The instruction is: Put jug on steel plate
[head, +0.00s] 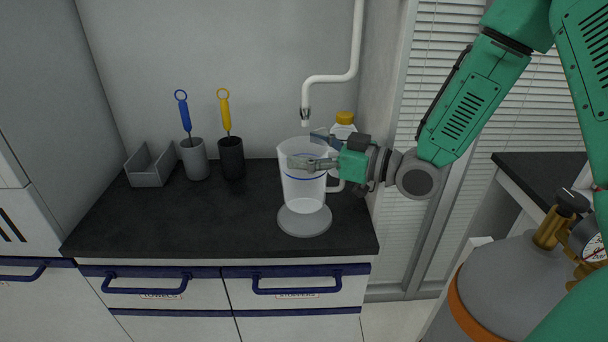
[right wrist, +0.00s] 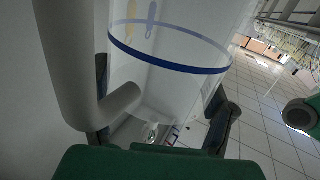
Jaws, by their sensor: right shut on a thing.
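The jug (head: 303,193) is clear with a blue band and stands upright over the round grey steel plate (head: 305,225) on the dark counter. I cannot tell for sure whether its base touches the plate. My right gripper (head: 308,152) comes in from the right and is shut on the jug, with fingers on both sides of its upper body. In the right wrist view the jug (right wrist: 175,75) fills the middle, with its handle at the left, between the fingers (right wrist: 160,135). My left gripper is not in view.
A white pipe (head: 333,78) hangs down just behind the jug. A bottle with a yellow cap (head: 344,119) stands behind my gripper. A grey holder (head: 195,160), a black holder (head: 231,158) and a grey tray (head: 150,168) stand at the left. The counter's front left is clear.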

